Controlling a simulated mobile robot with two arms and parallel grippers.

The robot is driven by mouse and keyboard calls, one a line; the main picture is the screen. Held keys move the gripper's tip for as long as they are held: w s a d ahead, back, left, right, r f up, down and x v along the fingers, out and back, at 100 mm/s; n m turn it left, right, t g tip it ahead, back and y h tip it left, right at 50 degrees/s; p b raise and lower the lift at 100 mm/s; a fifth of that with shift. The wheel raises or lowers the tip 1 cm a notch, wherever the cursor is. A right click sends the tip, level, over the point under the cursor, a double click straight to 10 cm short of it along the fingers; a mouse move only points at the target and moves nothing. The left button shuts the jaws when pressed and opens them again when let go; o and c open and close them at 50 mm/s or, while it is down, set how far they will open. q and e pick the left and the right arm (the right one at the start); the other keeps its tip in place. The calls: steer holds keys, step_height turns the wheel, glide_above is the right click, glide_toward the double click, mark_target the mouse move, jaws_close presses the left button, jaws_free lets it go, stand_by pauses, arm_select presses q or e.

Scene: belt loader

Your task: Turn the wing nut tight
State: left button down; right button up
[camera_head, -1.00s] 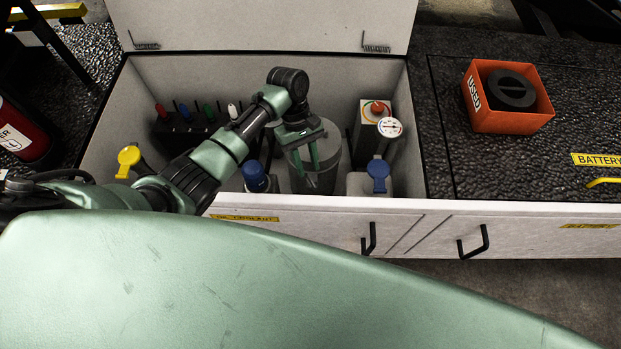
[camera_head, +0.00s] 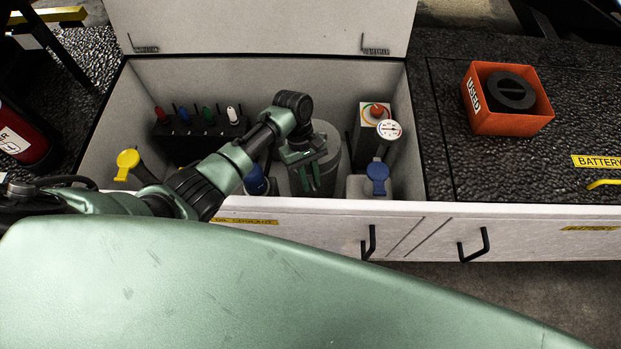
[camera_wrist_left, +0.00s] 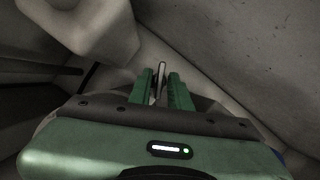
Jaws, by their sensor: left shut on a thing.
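My left gripper (camera_head: 311,182) points down inside the open bin, in front of a grey cylinder (camera_head: 328,133). In the left wrist view, its two green fingers (camera_wrist_left: 166,86) are shut on a thin, pale metal piece, which I take to be a wing of the wing nut (camera_wrist_left: 161,70). Only this narrow edge shows between the fingertips; the rest is hidden by the fingers and gripper body. In the head view I cannot make out the wing nut. My right gripper is not in view.
An orange box (camera_head: 510,120) stands on the dark top at right.

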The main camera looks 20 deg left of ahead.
arm_select(q)
steer(key=shift+m, duration=0.3)
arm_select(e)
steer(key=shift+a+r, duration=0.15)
arm_select(q)
steer(key=shift+w+d+r+m+g+y+p, duration=0.1)
steer(key=shift+m+g+y+p, duration=0.3)
steer(key=shift+m, duration=0.4)
steer(key=m+y, duration=0.1)
steer(key=m, duration=0.2)
steer(key=shift+p, duration=0.3)
steer(key=shift+m, duration=0.3)
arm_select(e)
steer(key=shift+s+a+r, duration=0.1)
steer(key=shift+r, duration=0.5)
arm_select(q)
steer(key=c, duration=1.6)
jaws_free()
steer(key=shift+o, duration=0.2)
